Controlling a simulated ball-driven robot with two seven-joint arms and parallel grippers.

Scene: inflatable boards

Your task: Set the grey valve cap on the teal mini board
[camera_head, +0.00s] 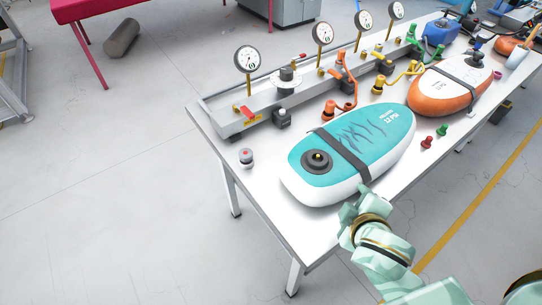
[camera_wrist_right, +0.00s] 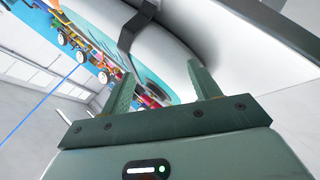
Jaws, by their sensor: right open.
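The teal mini board (camera_head: 350,135), with white sides and a dark strap across it, lies flat on the table. A dark round valve (camera_head: 317,160) sits at its near-left end. I cannot pick out the grey valve cap for certain; a small dark piece with a grey top (camera_head: 281,118) stands behind the board. My right gripper (camera_head: 354,198) is beside the board's near edge, by the strap end. In the right wrist view the gripper (camera_wrist_right: 163,85) is open with nothing between its fingers, and the board (camera_wrist_right: 170,60) shows beyond them. My left gripper is not in view.
The white table (camera_head: 262,205) also holds a grey rail with gauges (camera_head: 247,60), an orange board (camera_head: 447,90), red (camera_head: 426,142) and green (camera_head: 442,130) knobs, and a small round piece with a red mark (camera_head: 246,157). The table's front-left corner is clear.

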